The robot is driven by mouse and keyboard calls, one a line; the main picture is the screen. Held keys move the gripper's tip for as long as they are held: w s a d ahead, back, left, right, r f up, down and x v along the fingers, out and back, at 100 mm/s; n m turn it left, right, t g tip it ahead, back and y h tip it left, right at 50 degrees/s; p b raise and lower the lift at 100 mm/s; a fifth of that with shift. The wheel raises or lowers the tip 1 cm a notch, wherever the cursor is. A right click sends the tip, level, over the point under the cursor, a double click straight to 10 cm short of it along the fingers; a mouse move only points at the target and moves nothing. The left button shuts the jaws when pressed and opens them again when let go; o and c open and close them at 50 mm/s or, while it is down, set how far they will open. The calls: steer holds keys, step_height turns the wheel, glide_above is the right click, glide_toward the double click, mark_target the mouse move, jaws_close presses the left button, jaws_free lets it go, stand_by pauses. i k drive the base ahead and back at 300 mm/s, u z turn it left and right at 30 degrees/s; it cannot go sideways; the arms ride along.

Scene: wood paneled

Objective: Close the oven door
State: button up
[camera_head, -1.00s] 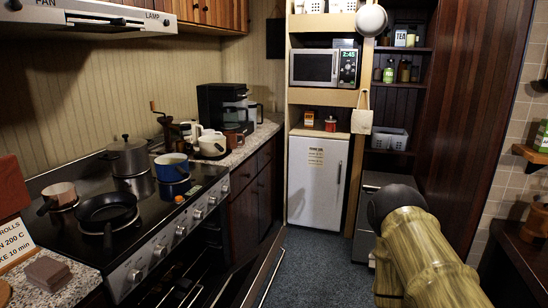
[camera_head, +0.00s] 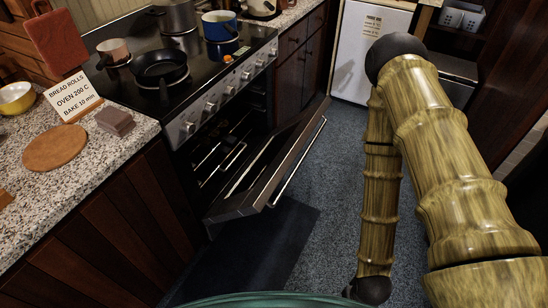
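The oven (camera_head: 200,116) stands at the left of the aisle, under a black cooktop with knobs along its front. Its door (camera_head: 280,165) is partly open, tilted out and down into the aisle, with a long metal handle (camera_head: 300,160) along its outer edge. Wire racks (camera_head: 215,160) show inside the oven cavity. My arm, with a bamboo-like surface, is at the right of the view, apart from the door. My gripper is not in view.
A granite counter (camera_head: 60,185) with a recipe sign (camera_head: 74,98) and a round wooden board (camera_head: 57,147) is at the left. Pans and pots, including a blue pot (camera_head: 219,26), stand on the cooktop. Dark blue carpet (camera_head: 325,190) is free between the door and my arm. A white fridge (camera_head: 368,50) stands behind.

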mark_target(252, 190)
steer(key=u, duration=0.35)
steer(key=i, duration=0.4)
steer(key=z, duration=1.25)
